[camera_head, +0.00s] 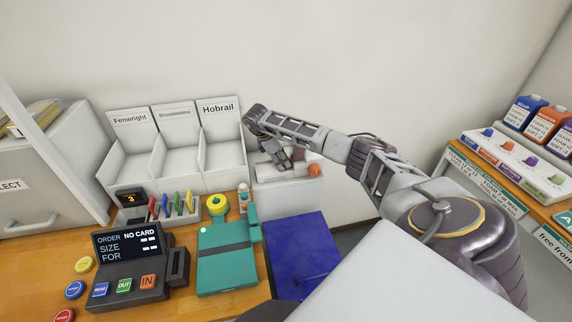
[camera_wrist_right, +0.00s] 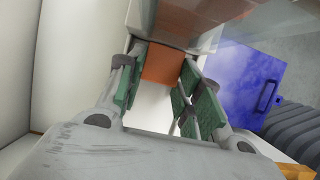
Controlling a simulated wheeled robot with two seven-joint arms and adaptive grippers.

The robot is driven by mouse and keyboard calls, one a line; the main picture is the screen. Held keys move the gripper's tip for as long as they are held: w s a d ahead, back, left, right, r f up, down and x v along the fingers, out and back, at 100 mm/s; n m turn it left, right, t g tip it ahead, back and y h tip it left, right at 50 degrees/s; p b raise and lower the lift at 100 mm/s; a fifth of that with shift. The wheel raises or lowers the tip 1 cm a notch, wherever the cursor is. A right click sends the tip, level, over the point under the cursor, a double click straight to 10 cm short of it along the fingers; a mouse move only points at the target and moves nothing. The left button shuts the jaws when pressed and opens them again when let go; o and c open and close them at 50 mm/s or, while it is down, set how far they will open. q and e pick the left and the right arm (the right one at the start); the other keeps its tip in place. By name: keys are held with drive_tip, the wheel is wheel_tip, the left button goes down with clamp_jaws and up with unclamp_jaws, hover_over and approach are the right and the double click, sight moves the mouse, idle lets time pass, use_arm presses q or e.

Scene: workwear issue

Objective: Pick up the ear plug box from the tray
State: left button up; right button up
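My right gripper (camera_head: 282,163) reaches down over a white tray (camera_head: 290,193) to the right of the labelled bins. In the right wrist view my right gripper's green-padded fingers (camera_wrist_right: 163,95) are spread apart. A small orange box (camera_wrist_right: 162,65), which looks like the ear plug box, shows between the far ends of the fingers, with a gap on its right side. I cannot tell whether the left finger touches it. In the head view an orange item (camera_head: 314,170) shows at the tray's right end; I cannot tell if it is the same one. My left gripper is out of view.
White bins (camera_head: 222,155) stand left of the tray. A blue container (camera_head: 302,250) is in front of it. A teal box (camera_head: 226,258), a yellow round item (camera_head: 217,204) and an order terminal (camera_head: 130,255) are on the wooden counter. A shelf of bottles (camera_head: 545,122) is at right.

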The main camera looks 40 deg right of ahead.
drive_tip(key=shift+r, duration=0.15)
idle(0.4)
drive_tip(key=shift+s+a+r+b, duration=0.1)
drive_tip(key=shift+r+b, duration=0.1)
drive_tip(key=shift+b, duration=0.15)
wheel_tip(320, 180, up, 6)
drive_tip(key=shift+r+b, duration=0.1)
drive_tip(key=shift+b, duration=0.6)
drive_tip(key=s+a, duration=1.3)
drive_tip(key=a, duration=0.1)
drive_tip(key=shift+s, duration=0.4)
